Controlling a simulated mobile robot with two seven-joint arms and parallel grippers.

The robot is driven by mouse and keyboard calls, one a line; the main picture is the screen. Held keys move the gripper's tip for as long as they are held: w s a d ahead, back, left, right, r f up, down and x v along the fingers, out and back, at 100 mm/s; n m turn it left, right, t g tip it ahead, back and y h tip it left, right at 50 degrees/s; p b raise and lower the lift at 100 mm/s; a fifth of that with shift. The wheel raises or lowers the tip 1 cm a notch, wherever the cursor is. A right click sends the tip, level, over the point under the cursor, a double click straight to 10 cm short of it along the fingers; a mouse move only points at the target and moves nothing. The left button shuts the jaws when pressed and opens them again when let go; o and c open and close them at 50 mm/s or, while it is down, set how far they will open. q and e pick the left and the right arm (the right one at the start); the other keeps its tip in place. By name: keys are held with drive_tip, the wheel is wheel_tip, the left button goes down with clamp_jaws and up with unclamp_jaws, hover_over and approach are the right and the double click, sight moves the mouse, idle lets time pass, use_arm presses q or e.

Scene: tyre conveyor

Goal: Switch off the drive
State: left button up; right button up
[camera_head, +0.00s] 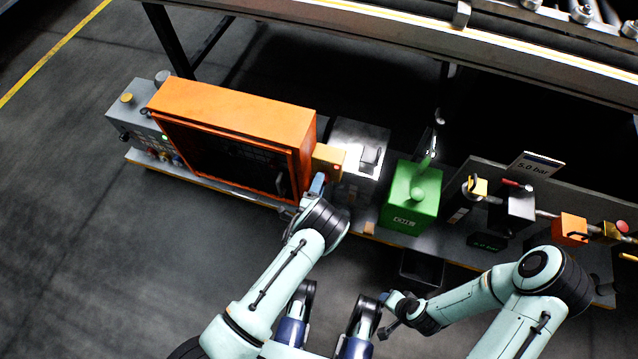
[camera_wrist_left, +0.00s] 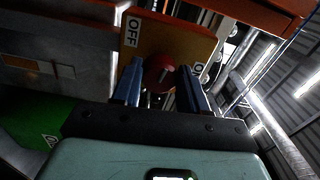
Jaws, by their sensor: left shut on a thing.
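The yellow switch box (camera_head: 328,160) sits at the right end of the orange cabinet. In the left wrist view its yellow plate (camera_wrist_left: 180,42) carries a label reading OFF and a second label, partly hidden by a finger. A red rotary knob (camera_wrist_left: 158,70) stands out from the plate, with a pale diagonal line on it. My left gripper (camera_head: 317,184) is at the box. In the left wrist view its two blue fingers (camera_wrist_left: 160,88) are on either side of the knob, shut on it. My right gripper (camera_head: 390,314) hangs low, away from the box; its jaws are unclear.
The orange cabinet (camera_head: 232,108) stands left of the box, with a grey control panel (camera_head: 140,112) beyond it. A green unit (camera_head: 411,197) and several valve parts (camera_head: 515,206) stand to the right. The conveyor rail (camera_head: 420,30) runs above. The left floor is clear.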

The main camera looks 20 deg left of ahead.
use_arm(q)
drive_tip(key=shift+d+f+n, duration=0.1)
drive_tip(key=shift+f+n, duration=0.05)
drive_tip(key=shift+n, duration=0.95)
use_arm(e)
drive_tip(key=shift+s+a+r, duration=0.1)
drive_tip(key=shift+s+r, duration=0.05)
drive_tip(key=shift+s, duration=0.05)
use_arm(q)
drive_tip(key=o, duration=1.1)
drive_tip(key=shift+c, duration=0.2)
drive_tip(key=shift+s, duration=0.1)
drive_tip(key=s+p, duration=0.3)
drive_tip(key=s, duration=1)
drive_tip(key=shift+s+a, duration=0.15)
drive_tip(key=shift+a, duration=0.1)
use_arm(e)
drive_tip(key=s+a+r+g+y, duration=0.1)
drive_tip(key=s+a+r, duration=0.1)
drive_tip(key=s, duration=0.3)
drive_tip(key=shift+a+r+g, duration=0.15)
drive_tip(key=shift+r+g, duration=0.25)
drive_tip(key=shift+r, duration=0.5)
drive_tip(key=shift+w, duration=0.1)
